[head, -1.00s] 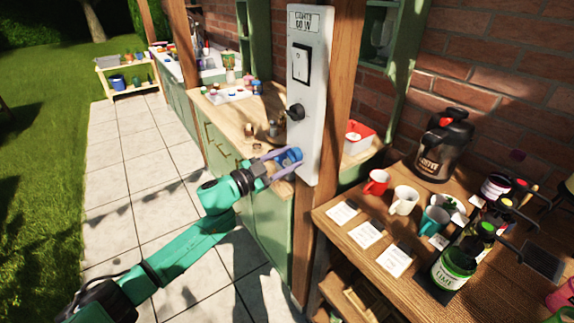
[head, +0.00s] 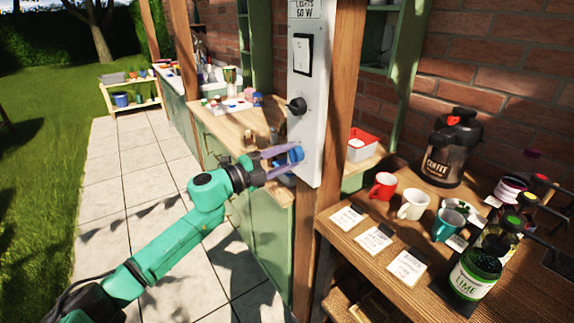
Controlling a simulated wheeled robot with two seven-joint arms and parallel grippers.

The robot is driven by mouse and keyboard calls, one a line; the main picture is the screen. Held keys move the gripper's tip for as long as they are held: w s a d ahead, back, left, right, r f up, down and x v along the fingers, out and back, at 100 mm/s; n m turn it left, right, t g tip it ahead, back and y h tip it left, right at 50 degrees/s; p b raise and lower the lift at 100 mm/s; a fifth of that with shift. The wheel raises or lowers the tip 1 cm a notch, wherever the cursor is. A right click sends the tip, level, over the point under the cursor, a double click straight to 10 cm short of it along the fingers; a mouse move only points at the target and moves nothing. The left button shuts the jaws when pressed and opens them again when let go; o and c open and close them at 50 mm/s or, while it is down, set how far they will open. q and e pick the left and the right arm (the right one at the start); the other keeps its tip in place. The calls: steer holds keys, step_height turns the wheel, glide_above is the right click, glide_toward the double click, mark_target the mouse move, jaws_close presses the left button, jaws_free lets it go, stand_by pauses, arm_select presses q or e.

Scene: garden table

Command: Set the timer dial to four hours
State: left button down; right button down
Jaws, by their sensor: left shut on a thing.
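A tall pale control panel (head: 306,138) is fixed to a wooden post. It carries a white rocker switch (head: 302,56) in a black frame at the top, a black knob (head: 297,106) below that, and a round blue dial (head: 297,153) near the bottom. My left gripper (head: 291,154) is shut on the blue dial, its purple-grey fingers on either side. The fingers and the angle hide much of the dial's face, so I cannot read its setting or any marks. My right gripper is not in view.
A wooden table at right holds a red mug (head: 383,186), a white mug (head: 412,205), a teal mug (head: 447,224), cards, a coffee jug (head: 452,148) and a lime jar (head: 474,275). A counter (head: 232,125) stands behind my left gripper. The paved path at left is clear.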

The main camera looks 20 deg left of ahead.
arm_select(q)
steer(key=shift+f+m+b, duration=0.2)
steer(key=shift+m+b, duration=0.65)
steer(key=shift+m, duration=0.65)
steer(key=shift+c, duration=1.6)
jaws_free()
steer(key=shift+r, duration=0.1)
steer(key=r+b+v, duration=0.1)
steer(key=b+v, duration=0.5)
steer(key=v, duration=0.8)
steer(key=shift+a+f, duration=0.2)
steer(key=shift+f, duration=0.25)
steer(key=shift+s, duration=0.1)
